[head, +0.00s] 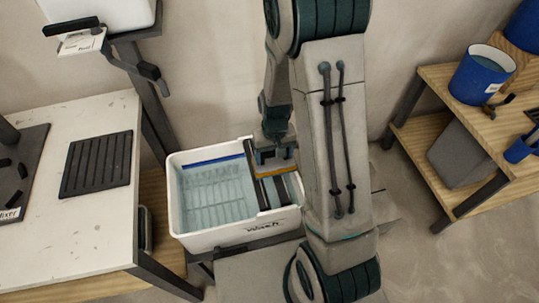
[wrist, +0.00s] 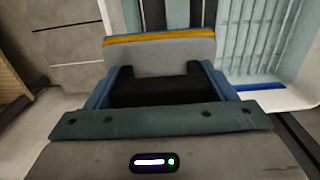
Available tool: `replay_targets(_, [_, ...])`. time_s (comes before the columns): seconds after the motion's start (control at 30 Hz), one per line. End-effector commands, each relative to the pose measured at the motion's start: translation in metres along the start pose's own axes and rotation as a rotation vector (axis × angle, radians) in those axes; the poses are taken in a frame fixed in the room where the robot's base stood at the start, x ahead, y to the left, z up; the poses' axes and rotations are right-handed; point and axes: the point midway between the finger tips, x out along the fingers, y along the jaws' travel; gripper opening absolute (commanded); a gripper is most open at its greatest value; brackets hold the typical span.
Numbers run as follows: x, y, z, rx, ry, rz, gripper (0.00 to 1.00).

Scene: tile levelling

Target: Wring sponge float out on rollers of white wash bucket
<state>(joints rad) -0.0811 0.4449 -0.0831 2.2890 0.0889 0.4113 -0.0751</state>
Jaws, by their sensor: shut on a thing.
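The white wash bucket (head: 235,237) stands in the middle of the head view, with clear bluish water (head: 215,200) in its left part. Dark rollers (head: 272,191) lie across its right part; dark bars also show at the top of the wrist view (wrist: 165,12). My gripper (head: 271,156) is over the roller side, shut on the sponge float. In the wrist view the float's black handle (wrist: 155,88) is between my blue fingers. Its grey plate with an orange-yellow edge (wrist: 160,37) is beyond the handle. I cannot tell whether the sponge touches the rollers. My arm hides the bucket's right end.
A white-topped table (head: 85,225) with a black ribbed mat (head: 96,164) stands at left. A wall is behind the bucket.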

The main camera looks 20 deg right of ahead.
Motion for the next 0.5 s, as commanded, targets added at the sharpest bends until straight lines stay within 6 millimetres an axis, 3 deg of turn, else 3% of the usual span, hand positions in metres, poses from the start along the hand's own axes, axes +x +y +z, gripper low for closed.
replay_targets(0.5, [-0.0096,0.0030,-0.0003,-0.001,0.001,0.000,0.48])
